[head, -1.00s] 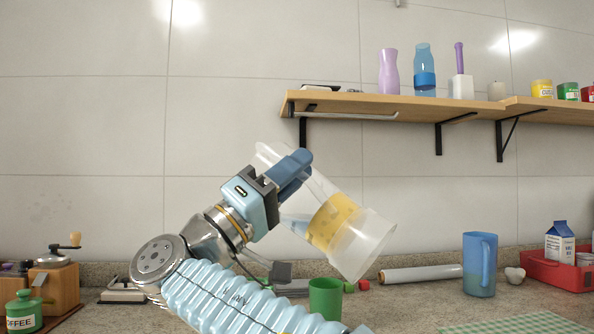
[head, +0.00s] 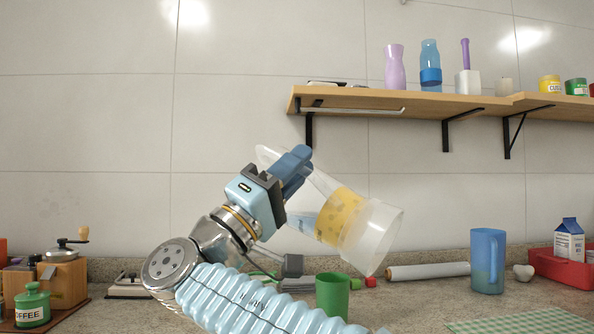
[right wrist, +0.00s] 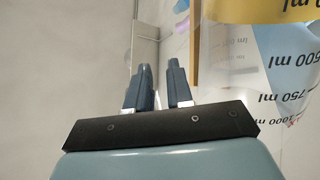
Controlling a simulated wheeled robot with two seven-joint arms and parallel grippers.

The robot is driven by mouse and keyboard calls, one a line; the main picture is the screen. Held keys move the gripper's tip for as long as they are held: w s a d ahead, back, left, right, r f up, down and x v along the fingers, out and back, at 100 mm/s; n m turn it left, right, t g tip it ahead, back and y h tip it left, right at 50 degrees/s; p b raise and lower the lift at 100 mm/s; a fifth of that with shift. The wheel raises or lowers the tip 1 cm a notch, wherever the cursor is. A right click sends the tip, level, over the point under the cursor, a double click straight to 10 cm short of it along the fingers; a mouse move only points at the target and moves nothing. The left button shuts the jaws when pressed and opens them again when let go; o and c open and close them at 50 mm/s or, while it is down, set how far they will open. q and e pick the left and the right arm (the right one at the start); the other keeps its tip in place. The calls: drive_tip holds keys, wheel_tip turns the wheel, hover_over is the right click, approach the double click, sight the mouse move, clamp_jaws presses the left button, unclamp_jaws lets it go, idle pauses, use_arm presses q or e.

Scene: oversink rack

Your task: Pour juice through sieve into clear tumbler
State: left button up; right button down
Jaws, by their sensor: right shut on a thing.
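My right gripper (head: 299,163) is shut on a clear measuring jug (head: 384,240) and holds it in the air above the counter. The jug leans, its wide frosted end toward the lower right, with a yellow layer (head: 340,217) near that end. In the right wrist view, the gripper fingers (right wrist: 160,68) are close together beside the jug (right wrist: 280,75), which bears dark ml marks. The exact grip point is hidden. I cannot make out a sieve or a clear tumbler. My left gripper is not in view.
A green cup (head: 333,295) stands behind my right forearm. A blue pitcher (head: 487,262), red tray (head: 562,268), white roll (head: 428,271) and coffee canister (head: 32,306) are on the counter. A wooden shelf (head: 430,104) with bottles is above right.

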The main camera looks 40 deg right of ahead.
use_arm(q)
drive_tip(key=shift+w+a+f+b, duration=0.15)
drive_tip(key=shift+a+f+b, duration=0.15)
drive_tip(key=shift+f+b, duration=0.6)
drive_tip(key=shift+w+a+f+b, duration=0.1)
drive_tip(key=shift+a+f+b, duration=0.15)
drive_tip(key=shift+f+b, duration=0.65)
use_arm(e)
drive_tip(key=shift+w+a+f+n+t, duration=0.1)
drive_tip(key=shift+w+f+n+t, duration=0.1)
drive_tip(key=shift+n+t, duration=0.35)
drive_tip(key=shift+w+a+f+n+t, duration=0.1)
drive_tip(key=shift+w+f+n+t, duration=0.1)
drive_tip(key=shift+n+t, duration=0.4)
drive_tip(key=shift+w+a+f+n+t, duration=0.1)
drive_tip(key=shift+w+f+n+t, duration=0.1)
drive_tip(key=shift+n+t, duration=0.35)
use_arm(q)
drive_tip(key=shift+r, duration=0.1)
